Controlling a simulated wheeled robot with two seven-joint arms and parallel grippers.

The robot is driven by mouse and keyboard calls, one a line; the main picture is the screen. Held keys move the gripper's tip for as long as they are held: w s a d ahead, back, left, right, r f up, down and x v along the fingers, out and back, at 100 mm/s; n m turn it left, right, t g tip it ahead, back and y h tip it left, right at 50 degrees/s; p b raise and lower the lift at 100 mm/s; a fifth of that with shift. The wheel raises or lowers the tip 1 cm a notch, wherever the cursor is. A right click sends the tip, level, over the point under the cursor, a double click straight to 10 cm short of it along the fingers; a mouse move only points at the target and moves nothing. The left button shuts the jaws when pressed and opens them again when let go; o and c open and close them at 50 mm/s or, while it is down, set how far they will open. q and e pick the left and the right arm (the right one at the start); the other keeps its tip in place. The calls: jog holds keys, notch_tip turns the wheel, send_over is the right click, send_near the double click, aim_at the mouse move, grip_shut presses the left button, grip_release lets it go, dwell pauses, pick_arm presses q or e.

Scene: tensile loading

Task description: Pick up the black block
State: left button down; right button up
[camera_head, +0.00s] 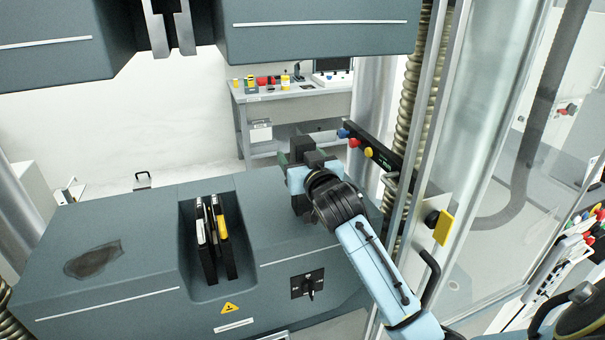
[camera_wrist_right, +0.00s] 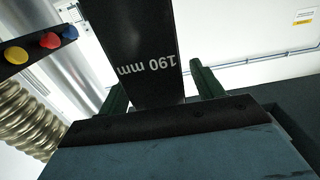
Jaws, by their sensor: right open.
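The black block (camera_wrist_right: 145,45) is a dark bar marked "190 mm" in the right wrist view. It extends up out of that view between the two dark green fingers of my right gripper (camera_wrist_right: 160,85). The fingers are apart, with a light gap showing beside the block on the right; contact on the left is unclear. In the head view, my right gripper (camera_head: 300,163) is at the far right part of the grey machine base, and a dark block (camera_head: 302,145) shows at its fingers. The block's lower end is hidden. My left gripper is not in view.
The grey machine base (camera_head: 120,225) has a recess holding several upright dark pieces (camera_head: 212,235). A metal clamp (camera_head: 170,25) hangs above. A black bar with coloured knobs (camera_head: 375,155) and a metal column stand close right of my gripper. A bench (camera_head: 290,95) stands behind.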

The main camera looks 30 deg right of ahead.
jog(key=shift+w+d, duration=0.1)
jog(key=shift+w, duration=0.25)
jog(key=c, duration=1.4)
jog(key=shift+r, duration=0.1)
grip_shut()
